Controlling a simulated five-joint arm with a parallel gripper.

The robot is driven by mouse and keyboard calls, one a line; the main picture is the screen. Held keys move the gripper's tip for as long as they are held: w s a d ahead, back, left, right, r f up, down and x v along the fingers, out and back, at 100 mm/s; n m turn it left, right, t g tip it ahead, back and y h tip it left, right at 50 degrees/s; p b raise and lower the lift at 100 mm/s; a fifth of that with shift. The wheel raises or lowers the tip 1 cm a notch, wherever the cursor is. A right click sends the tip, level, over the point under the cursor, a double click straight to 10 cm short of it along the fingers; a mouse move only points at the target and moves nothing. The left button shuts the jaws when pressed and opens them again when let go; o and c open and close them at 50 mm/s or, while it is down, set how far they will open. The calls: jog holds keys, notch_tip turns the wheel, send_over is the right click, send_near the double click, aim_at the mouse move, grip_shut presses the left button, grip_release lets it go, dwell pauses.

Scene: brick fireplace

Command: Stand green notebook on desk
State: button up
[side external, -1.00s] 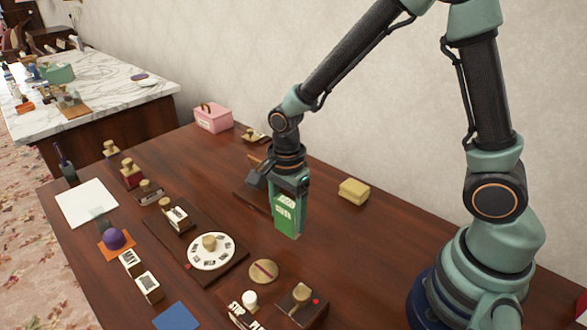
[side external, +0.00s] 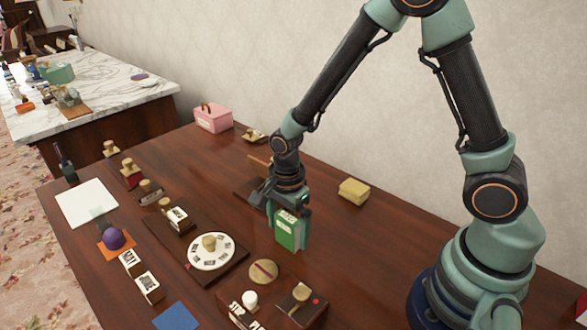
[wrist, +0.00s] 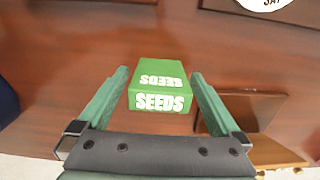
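The green notebook (side external: 289,231) looks like a small green block marked SEEDS. It stands upright on the brown wooden desk (side external: 345,250), near the middle of its clear back part. In the wrist view the green notebook (wrist: 160,84) shows its lettered top and side between my fingers. My gripper (side external: 288,222) is open around it from above, with one finger on each side. In the wrist view my gripper (wrist: 160,88) shows narrow gaps between fingers and notebook. The notebook's lower edge is partly hard to see.
A round white dial on a dark base (side external: 211,252) lies left of the notebook. A round tan disc (side external: 263,271) lies in front. A yellow box (side external: 353,191) stands behind right. A dark board with an upright flap (side external: 252,192) is close behind left. The desk to the right is clear.

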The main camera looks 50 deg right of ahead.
jog(key=shift+r, duration=0.1)
notch_tip(320, 180, up, 11)
jog(key=shift+r, duration=0.2)
jog(key=shift+d+r, duration=0.1)
jog(key=shift+r, duration=0.55)
jog(key=s+d+r+n+t, duration=0.5)
jog(key=r+n, duration=0.5)
jog(key=n, duration=0.8)
jog(key=shift+s+d+t, duration=0.3)
jog(key=shift+s+d, duration=0.45)
jog(key=shift+d, duration=0.15)
